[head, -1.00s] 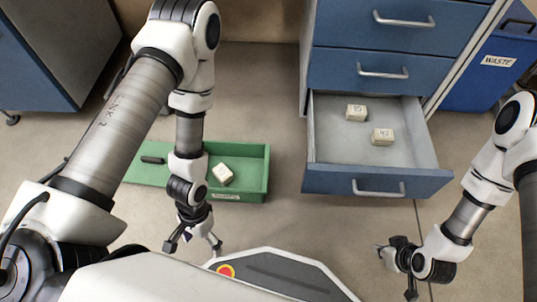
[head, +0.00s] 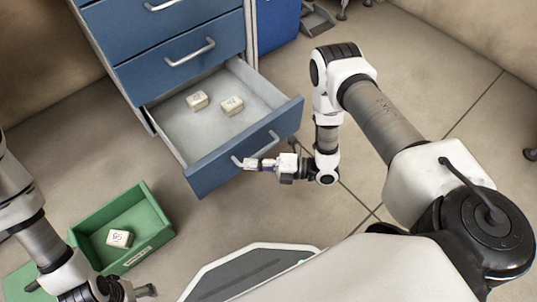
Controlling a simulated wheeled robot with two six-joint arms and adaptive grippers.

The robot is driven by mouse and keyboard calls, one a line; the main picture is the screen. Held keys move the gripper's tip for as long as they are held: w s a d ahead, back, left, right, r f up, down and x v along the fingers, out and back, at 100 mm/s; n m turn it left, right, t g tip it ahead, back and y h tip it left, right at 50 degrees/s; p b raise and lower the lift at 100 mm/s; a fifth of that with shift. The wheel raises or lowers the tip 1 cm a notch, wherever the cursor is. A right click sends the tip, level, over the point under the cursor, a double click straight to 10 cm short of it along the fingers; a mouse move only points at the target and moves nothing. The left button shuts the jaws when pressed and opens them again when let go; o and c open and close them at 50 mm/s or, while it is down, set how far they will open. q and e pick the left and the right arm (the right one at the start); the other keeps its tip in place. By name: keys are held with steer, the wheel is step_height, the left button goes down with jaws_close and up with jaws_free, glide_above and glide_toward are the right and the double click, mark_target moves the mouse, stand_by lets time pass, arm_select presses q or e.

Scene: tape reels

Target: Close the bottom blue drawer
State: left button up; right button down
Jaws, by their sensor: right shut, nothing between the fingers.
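The bottom blue drawer (head: 212,172) is pulled out of the blue cabinet, with its pale inside showing. Two small whitish labelled blocks, one (head: 197,100) and another (head: 232,105), lie in it. A silver bar handle (head: 268,143) runs across its front. My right gripper (head: 250,164) is shut and empty at the drawer front, by the left end of the handle; I cannot tell if it touches. My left gripper (head: 135,291) is at the bottom left edge, partly cut off, away from the drawer; its finger state is unclear.
A green tray (head: 166,228) with one whitish block (head: 119,238) sits on the floor left of the drawer. Two closed blue drawers (head: 180,62) are above the open one. A blue waste bin (head: 278,22) stands right of the cabinet.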

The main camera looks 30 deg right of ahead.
mark_target(224, 153)
steer(key=w+a+b, duration=0.1)
steer(key=w, duration=0.1)
steer(key=w+a+b, duration=0.1)
steer(key=w, duration=0.1)
steer(key=shift+a+f, duration=0.2)
steer(key=shift+w+a, duration=0.1)
steer(key=shift+w, duration=0.2)
arm_select(q)
step_height(224, 153, down, 3)
steer(key=shift+f, duration=0.1)
arm_select(e)
steer(key=shift+w+r, duration=0.15)
steer(key=shift+r, duration=0.05)
steer(key=shift+w, duration=0.15)
